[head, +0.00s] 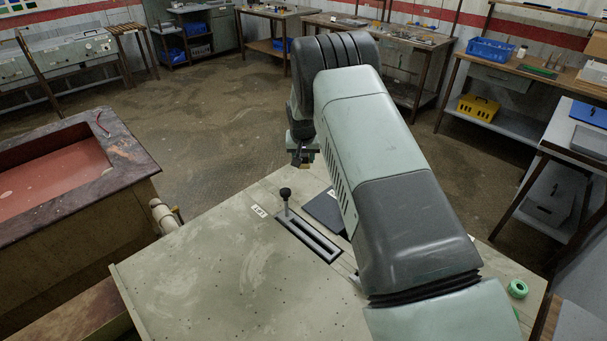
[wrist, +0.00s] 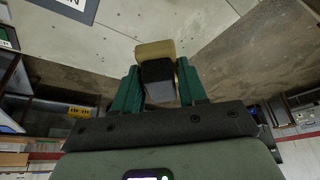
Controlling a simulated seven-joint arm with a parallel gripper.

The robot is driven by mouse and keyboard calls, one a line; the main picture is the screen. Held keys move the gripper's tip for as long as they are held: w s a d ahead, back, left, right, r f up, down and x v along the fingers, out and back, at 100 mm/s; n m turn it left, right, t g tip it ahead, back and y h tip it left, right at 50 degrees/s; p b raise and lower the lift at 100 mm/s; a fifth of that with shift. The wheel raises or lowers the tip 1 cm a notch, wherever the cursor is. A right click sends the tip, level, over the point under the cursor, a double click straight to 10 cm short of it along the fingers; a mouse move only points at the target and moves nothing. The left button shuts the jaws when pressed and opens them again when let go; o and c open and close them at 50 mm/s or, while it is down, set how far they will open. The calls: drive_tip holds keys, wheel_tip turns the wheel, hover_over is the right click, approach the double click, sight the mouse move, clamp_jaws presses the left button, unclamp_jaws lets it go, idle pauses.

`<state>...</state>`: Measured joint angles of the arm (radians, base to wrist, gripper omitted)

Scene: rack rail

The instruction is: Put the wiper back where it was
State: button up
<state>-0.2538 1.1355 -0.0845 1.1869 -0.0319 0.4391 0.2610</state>
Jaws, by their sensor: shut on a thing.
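My gripper (head: 302,153) is at the far edge of the grey-green worktop (head: 215,265), partly hidden behind my arm in the head view. In the wrist view the green fingers of my gripper (wrist: 158,80) are shut on a block with a tan end and a black middle, which I take to be the wiper (wrist: 154,50). Its tan end points away from the gripper, clear of the worktop as far as I can tell. A small tan bit of it shows in the head view (head: 308,165).
A slotted dark rail (head: 310,238) with an upright black-knobbed lever (head: 285,192) and a white label (head: 259,211) is on the worktop. A dark flat plate (head: 322,208) lies beside it, partly behind my arm. The worktop's left half is clear.

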drive_tip(key=s+a+r, duration=0.2)
drive_tip(key=s+a, duration=0.2)
drive_tip(key=a, duration=0.1)
drive_tip(key=f, duration=0.3)
drive_tip(key=s+a+f, duration=0.1)
drive_tip(key=f, duration=0.1)
drive_tip(key=shift+f, duration=0.1)
drive_tip(key=shift+w+f, duration=0.1)
drive_tip(key=shift+f, duration=2.25)
drive_tip(key=shift+f, duration=0.1)
drive_tip(key=o, duration=1)
drive_tip(key=v, duration=1.2)
drive_tip(key=shift+d, duration=0.1)
